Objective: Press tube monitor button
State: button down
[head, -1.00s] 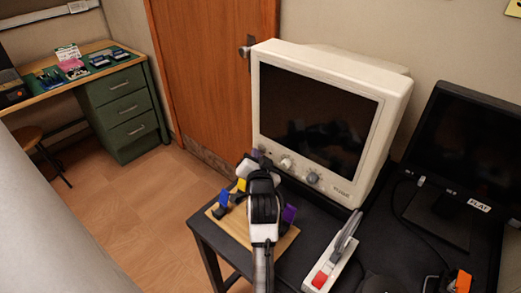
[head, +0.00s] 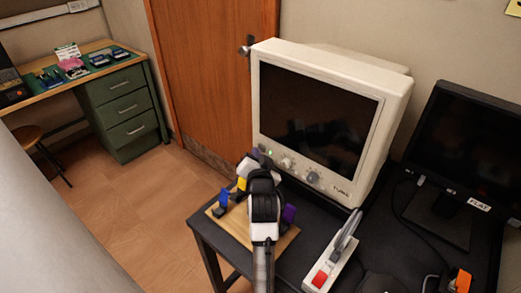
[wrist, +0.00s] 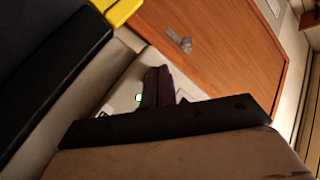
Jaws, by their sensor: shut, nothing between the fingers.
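The tube monitor (head: 388,125) is a cream box with a dark screen, standing on the black table and labelled TUBE. Two knobs show along its lower front, with a small lit green light (head: 270,152) to their left. My gripper (head: 258,154) is at the monitor's lower left front corner, fingers shut and empty. In the wrist view, the dark fingers (wrist: 156,86) are close to the monitor's pale front, right beside the green light (wrist: 138,97). The button itself is not distinguishable; my fingers may hide it. I cannot tell whether they touch the front.
A wooden board (head: 232,225) with blue, yellow and purple pieces lies under my arm. A lever device with a red switch (head: 320,279) stands to its right. A flat monitor (head: 470,140) labelled FLAT is at the right. A wooden door (head: 210,80) is behind.

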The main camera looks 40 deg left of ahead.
jog(key=shift+s, duration=0.4)
jog(key=s+b, duration=0.2)
jog(key=s, duration=0.4)
jog(key=shift+a, duration=0.25)
dwell(0.5)
